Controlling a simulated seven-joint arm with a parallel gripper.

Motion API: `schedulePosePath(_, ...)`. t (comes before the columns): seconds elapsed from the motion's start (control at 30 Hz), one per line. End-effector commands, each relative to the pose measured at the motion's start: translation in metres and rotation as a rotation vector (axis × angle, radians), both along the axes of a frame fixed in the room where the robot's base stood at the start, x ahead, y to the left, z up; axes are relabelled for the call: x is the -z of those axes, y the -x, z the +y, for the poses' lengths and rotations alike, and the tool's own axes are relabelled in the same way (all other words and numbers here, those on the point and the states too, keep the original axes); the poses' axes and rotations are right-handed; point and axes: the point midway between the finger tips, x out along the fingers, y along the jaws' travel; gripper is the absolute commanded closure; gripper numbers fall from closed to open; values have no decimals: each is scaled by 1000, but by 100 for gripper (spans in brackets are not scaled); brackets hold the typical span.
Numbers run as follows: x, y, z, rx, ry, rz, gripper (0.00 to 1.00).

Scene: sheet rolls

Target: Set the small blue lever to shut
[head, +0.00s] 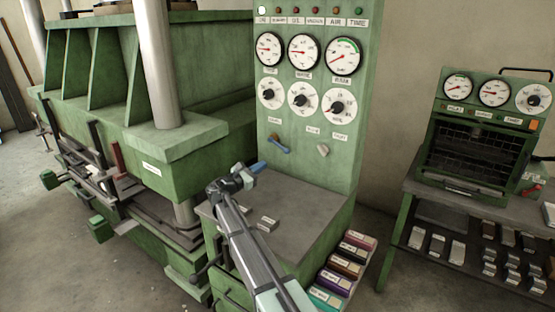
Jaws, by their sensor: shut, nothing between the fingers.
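The small blue lever (278,143) is on the lower left of the green control panel, tilted from upper left down to lower right. Its label is too small to read. My gripper (259,166) reaches up from the bottom of the head view. Its blue-tipped fingers are shut and empty, below and a little left of the lever, and look apart from it. A pale lever (322,150) is to the right on the same panel.
The green panel (365,95) carries gauges, knobs and lamps above a grey bench top (310,200) with small labelled blocks. A large green press (190,175) stands close on the left. Coloured boxes (345,270) sit low right, and an oven (475,150) stands farther right.

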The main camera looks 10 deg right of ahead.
Motion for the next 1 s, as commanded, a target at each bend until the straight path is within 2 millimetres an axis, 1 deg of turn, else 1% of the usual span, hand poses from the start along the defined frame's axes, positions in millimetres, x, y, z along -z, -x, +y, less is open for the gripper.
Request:
schedulePosePath(0.1,9,-3,1,-4,-66,-166,100)
schedulePosePath(0.2,14,-4,1,-13,-115,-291,100)
schedulePosePath(0.4,20,-4,2,-33,-176,-451,100)
schedulePosePath(0.57,21,-6,-1,-39,-191,-491,100)
schedulePosePath(0.67,19,-11,-8,-39,-193,-494,100)
schedulePosePath(1.0,7,-39,-51,-38,-193,-492,100)
